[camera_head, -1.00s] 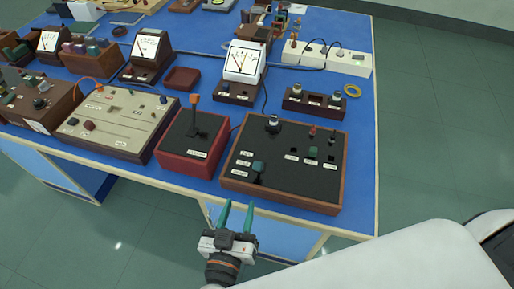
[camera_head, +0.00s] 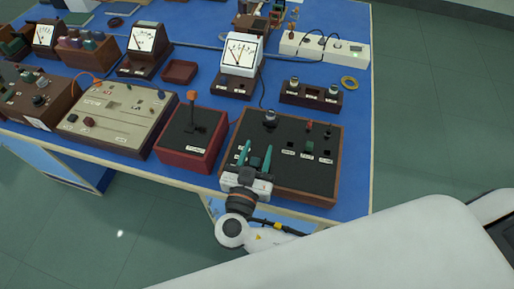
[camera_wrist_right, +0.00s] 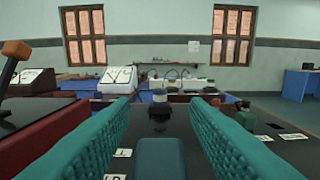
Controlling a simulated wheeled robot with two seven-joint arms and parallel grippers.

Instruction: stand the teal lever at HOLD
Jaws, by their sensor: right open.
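The teal lever shows its blocky teal knob (camera_wrist_right: 160,157) low in the middle of the right wrist view. It belongs to the black-topped, wood-framed panel (camera_head: 329,170) at the front right of the bench. My right gripper (camera_head: 257,147) is open over the panel's left part. Its two teal fingers (camera_wrist_right: 161,103) stand on either side of the knob, with visible gaps. In the head view the gripper mostly hides the lever. White labels (camera_wrist_right: 123,153) lie left of the knob; their words are too small or cut off to read. My left gripper is out of view.
A red box (camera_head: 188,150) with an orange-tipped lever (camera_head: 192,97) stands left of the panel. A dark knob (camera_head: 270,117) stands behind the teal lever, with a small green lever (camera_head: 309,147) to its right. A white meter (camera_head: 242,52) stands farther back.

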